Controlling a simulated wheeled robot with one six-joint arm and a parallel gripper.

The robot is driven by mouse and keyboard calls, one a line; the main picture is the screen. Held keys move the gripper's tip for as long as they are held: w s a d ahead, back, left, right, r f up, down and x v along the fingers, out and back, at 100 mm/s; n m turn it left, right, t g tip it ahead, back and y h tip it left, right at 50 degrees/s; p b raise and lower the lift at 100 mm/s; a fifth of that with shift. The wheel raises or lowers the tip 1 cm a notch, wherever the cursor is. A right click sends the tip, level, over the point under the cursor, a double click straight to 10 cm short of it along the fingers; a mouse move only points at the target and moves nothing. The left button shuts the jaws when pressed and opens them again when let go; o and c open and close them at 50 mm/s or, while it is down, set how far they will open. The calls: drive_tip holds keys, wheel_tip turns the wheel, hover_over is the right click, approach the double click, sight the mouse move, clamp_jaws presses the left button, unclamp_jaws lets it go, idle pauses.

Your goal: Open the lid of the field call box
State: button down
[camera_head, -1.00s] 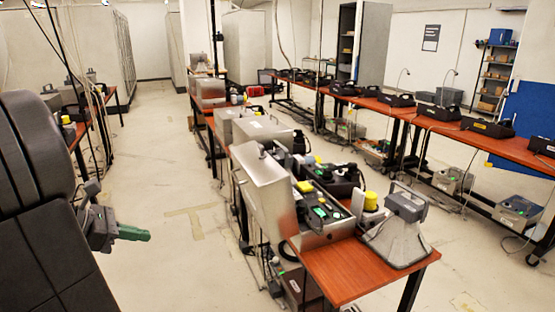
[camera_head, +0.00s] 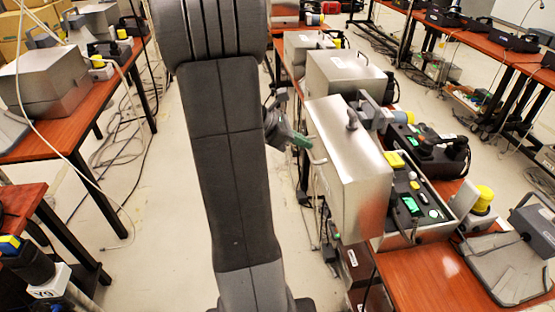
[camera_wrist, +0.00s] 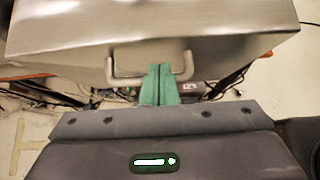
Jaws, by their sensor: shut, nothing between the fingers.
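The field call box (camera_head: 400,240) is a metal case on the red-brown bench, with a black panel and lit green parts exposed. Its brushed-metal lid (camera_head: 350,170) stands raised on the panel's left side. A U-shaped handle (camera_head: 317,160) is on the lid's left face. My gripper (camera_head: 306,143), with green fingers, is at the lid's left side close to this handle. In the wrist view the shut fingers (camera_wrist: 160,85) overlap the opening of the handle (camera_wrist: 110,72), below the lid (camera_wrist: 150,25). I cannot tell whether they touch it. Nothing is held.
More metal cases (camera_head: 345,78) stand behind on the same bench. A grey horn unit (camera_head: 510,262) is at the front right. Another bench (camera_head: 95,100) with a metal case stands at left.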

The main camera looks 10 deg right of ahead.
drive_tip(key=shift+w+d+r, duration=0.1)
drive_tip(key=shift+w+d, duration=0.05)
drive_tip(key=shift+d, duration=0.3)
drive_tip(key=shift+w+d+r, duration=0.1)
drive_tip(key=shift+w+d, duration=0.05)
drive_tip(key=shift+d, duration=0.25)
drive_tip(key=shift+s+d, duration=0.1)
drive_tip(key=shift+d, duration=0.05)
drive_tip(key=shift+r, duration=0.1)
